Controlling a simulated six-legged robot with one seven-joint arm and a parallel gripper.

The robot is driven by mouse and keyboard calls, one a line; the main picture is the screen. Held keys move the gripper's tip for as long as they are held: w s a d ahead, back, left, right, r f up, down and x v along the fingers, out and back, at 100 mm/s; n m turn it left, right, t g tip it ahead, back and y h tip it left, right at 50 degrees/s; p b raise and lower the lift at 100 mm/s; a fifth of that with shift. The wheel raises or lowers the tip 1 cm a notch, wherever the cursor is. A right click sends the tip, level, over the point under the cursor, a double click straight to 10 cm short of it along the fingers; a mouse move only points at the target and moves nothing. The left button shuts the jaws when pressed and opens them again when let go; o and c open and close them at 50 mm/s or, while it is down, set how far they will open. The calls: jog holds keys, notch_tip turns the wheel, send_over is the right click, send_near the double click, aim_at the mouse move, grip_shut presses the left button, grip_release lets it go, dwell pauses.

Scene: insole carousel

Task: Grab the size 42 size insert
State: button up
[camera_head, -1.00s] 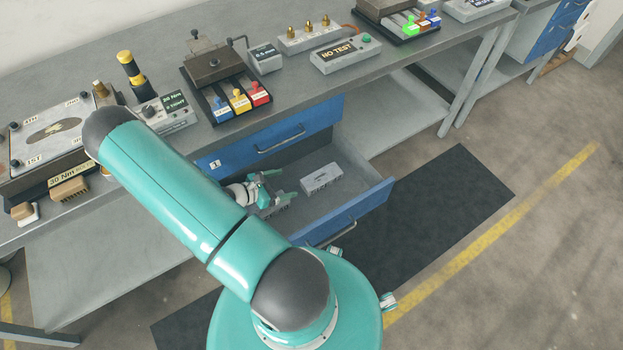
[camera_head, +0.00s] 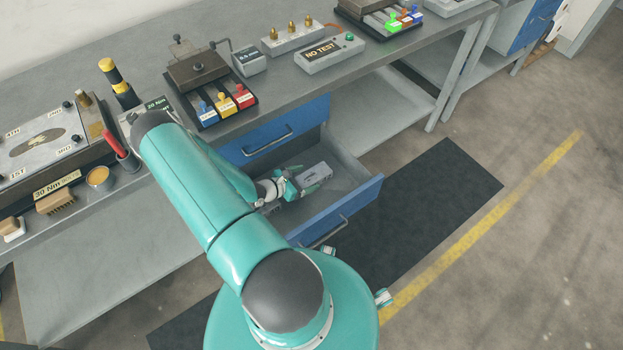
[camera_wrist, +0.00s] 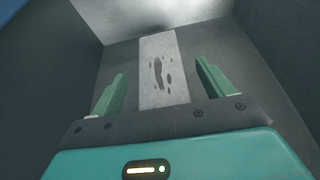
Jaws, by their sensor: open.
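A grey size insert block (camera_head: 313,175) lies in the open blue drawer (camera_head: 342,212). In the wrist view it is a pale block (camera_wrist: 160,68) with dark, insole-shaped marks on its face; I cannot read a size number there. My gripper (camera_head: 302,187) is inside the drawer at this block. In the wrist view my gripper (camera_wrist: 160,85) is open, with one green finger on each side of the block and a gap to both.
The drawer walls stand close around my gripper. Above is the grey workbench (camera_head: 238,130) with a fixture holding blue, yellow and red blocks (camera_head: 225,102). A NO TEST box (camera_head: 328,52) stands farther back. The dark floor mat (camera_head: 430,205) is clear.

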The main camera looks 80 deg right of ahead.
jog(key=shift+s+d+f, duration=0.1)
jog(key=shift+s+d, duration=0.1)
jog(key=c, duration=1.7)
